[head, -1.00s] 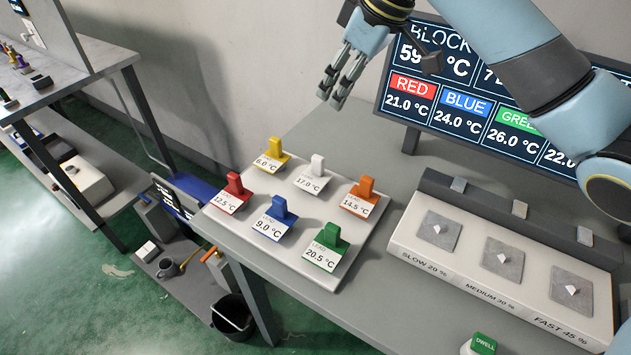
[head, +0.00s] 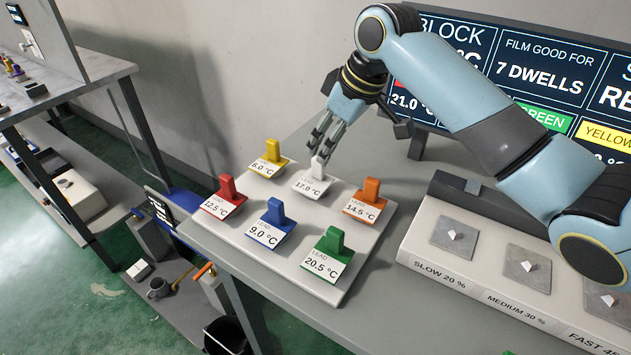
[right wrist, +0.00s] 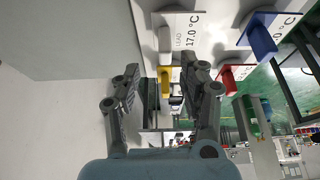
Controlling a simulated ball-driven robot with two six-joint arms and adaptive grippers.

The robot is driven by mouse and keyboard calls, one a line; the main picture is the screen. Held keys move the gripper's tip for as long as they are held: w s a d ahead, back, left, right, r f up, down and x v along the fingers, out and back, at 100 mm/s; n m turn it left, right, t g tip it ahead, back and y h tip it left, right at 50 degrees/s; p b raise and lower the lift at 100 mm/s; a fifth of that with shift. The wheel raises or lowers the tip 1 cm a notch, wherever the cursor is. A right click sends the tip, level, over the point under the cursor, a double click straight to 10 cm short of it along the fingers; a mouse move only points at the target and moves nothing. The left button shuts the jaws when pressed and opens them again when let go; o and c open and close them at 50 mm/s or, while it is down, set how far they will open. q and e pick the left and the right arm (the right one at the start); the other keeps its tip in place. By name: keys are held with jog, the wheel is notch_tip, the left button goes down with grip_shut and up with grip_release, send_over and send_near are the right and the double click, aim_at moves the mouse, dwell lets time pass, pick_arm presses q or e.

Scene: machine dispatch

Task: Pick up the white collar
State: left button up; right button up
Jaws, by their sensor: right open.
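The white collar (head: 317,169) stands upright on its 17.0 °C label in the back row of the white lead board (head: 330,284). My right gripper (head: 322,148) is open, with its fingertips just above and around the collar's top in the head view. I cannot tell whether they touch it. In the right wrist view the white collar (right wrist: 165,42) shows beyond the open fingers (right wrist: 160,80), roughly between them. My left gripper is in neither view.
Close neighbours are the yellow collar (head: 272,151), orange collar (head: 371,189), blue collar (head: 275,212), red collar (head: 228,189) and green collar (head: 334,241). The dwell block (head: 470,285) is at right. A screen (head: 545,65) stands behind my right arm.

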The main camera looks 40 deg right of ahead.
aim_at(314, 178)
jog(key=x, duration=0.4)
jog(key=shift+a+f, duration=0.35)
jog(key=shift+s, duration=0.1)
jog(key=shift+c, duration=0.2)
grip_shut()
